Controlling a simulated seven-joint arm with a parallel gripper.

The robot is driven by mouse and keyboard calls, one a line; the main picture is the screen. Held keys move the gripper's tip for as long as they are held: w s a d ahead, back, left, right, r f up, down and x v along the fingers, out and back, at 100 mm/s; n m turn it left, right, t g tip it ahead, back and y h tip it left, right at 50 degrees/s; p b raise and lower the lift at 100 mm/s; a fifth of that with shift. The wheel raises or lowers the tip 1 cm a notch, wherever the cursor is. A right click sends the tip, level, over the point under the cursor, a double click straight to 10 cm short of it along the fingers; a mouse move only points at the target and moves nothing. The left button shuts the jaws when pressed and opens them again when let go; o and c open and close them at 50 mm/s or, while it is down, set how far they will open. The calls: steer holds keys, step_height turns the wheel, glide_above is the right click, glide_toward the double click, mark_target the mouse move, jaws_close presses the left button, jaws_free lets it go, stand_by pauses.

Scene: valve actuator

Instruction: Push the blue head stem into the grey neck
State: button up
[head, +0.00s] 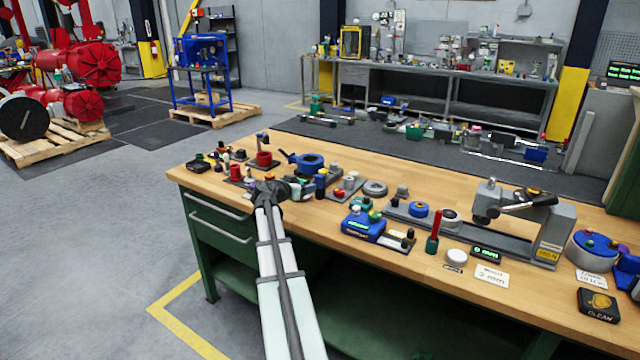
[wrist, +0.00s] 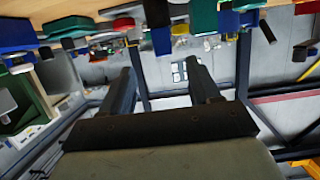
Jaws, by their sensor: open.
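I cannot single out the grey neck among the small grey parts. My gripper (head: 290,189) is low over the left part of the bench, in front of the blue part and partly hiding the parts around it. In the wrist view my gripper (wrist: 163,82) shows two dark fingers spread apart with nothing between them. That view looks upside down, with bench parts along its top.
Red parts (head: 264,159) on plates stand left of my gripper. A grey ring (head: 375,188), a blue box (head: 363,226) and a grey press (head: 545,222) stand to the right.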

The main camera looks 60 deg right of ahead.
mark_target(318, 181)
steer(key=x, duration=0.5)
steer(key=shift+d, duration=0.25)
steer(key=shift+x, duration=2.65)
steer(key=shift+w+r, duration=0.1)
steer(key=shift+w, duration=0.05)
steer(key=c, duration=1.1)
